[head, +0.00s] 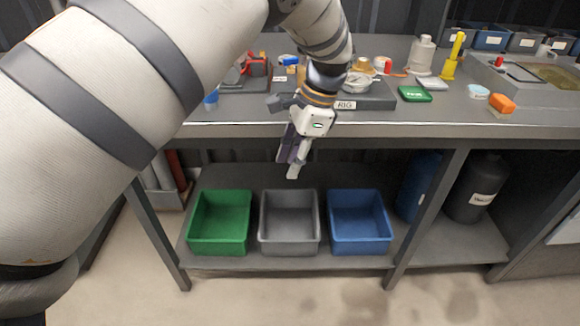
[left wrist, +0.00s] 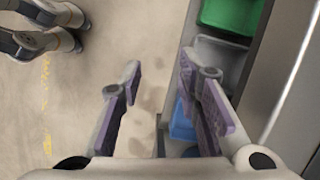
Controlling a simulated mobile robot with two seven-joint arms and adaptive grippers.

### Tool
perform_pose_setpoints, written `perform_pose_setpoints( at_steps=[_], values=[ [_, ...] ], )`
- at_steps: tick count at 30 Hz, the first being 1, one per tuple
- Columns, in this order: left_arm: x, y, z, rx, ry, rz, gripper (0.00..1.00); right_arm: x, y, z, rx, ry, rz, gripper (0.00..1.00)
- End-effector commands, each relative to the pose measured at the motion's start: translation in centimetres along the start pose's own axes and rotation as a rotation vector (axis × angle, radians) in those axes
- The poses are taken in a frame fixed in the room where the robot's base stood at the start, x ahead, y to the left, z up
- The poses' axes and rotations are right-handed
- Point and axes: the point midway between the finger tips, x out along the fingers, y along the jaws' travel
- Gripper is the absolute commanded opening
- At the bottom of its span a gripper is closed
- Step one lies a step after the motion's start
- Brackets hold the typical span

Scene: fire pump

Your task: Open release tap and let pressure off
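The rig (head: 345,104), a grey block labelled RIG, stands on the workbench, partly behind my left arm. A round gauge (head: 357,83) and a brass-coloured fitting (head: 362,66) show on or just behind it. I cannot tell which part is the release tap; it may be hidden by my arm. My left gripper (head: 289,163) hangs pointing down in front of the bench's front edge, below the rig's level and apart from it. In the left wrist view the left gripper (left wrist: 165,88) has its purple-padded fingers spread, with nothing between them. My right gripper is not seen.
The workbench (head: 450,125) has a hard front edge close to the gripper. Green (head: 220,222), grey (head: 289,222) and blue (head: 359,222) bins stand on the lower shelf. A green case (head: 415,94), an orange block (head: 502,103) and a yellow stand (head: 451,62) are to the right.

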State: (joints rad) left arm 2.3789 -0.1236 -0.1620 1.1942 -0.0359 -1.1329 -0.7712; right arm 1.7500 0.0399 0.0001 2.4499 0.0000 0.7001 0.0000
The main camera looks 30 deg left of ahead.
Motion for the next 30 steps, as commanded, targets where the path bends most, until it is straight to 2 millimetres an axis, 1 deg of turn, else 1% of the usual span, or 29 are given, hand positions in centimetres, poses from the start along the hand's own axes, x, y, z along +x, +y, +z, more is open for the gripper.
perform_pose_setpoints(
  at_steps=[4, 15, 17, 18, 19, 20, 21, 23, 24, 25, 26, 27, 29, 30],
  values=[
    [0.8, 0.2, 0.0, -0.01, 0.005, 0.002, 0.31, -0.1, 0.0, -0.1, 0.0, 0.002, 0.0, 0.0],
    [0.9, 0.2, 0.0, -0.011, 0.005, 0.002, 0.31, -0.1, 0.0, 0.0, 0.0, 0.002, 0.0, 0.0],
    [1.4, 0.3, 0.0, -0.014, 0.004, 0.005, 0.31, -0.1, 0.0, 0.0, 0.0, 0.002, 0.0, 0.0],
    [2.6, 0.7, 0.0, -0.025, 0.004, 0.013, 0.31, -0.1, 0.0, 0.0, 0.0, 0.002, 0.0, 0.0],
    [4.4, 1.3, 0.1, -0.039, 0.003, 0.024, 0.31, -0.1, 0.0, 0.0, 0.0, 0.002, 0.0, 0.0],
    [6.8, 2.2, 0.2, -0.062, 0.005, 0.037, 0.31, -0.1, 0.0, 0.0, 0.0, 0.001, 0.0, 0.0],
    [10.8, 3.9, 0.7, -0.105, 0.007, 0.059, 0.31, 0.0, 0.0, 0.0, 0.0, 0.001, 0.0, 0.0],
    [17.4, 7.9, 2.2, -0.191, 0.014, 0.098, 0.31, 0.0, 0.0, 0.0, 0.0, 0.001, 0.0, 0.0],
    [21.2, 11.0, 3.7, -0.258, 0.019, 0.123, 0.31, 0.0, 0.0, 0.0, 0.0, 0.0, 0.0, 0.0],
    [23.5, 13.4, 4.9, -0.308, 0.025, 0.14, 0.31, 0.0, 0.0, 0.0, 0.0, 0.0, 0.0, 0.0],
    [25.4, 15.7, 6.2, -0.356, 0.028, 0.154, 0.31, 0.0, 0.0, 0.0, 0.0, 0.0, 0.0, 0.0],
    [27.3, 18.8, 8.1, -0.42, 0.03, 0.174, 0.31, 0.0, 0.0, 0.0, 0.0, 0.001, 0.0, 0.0],
    [29.1, 23.1, 11.0, -0.512, 0.031, 0.199, 0.31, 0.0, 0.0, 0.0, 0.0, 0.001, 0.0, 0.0],
    [29.7, 25.8, 12.9, -0.573, 0.029, 0.215, 0.31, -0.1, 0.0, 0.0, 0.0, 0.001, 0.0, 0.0]
  ],
)
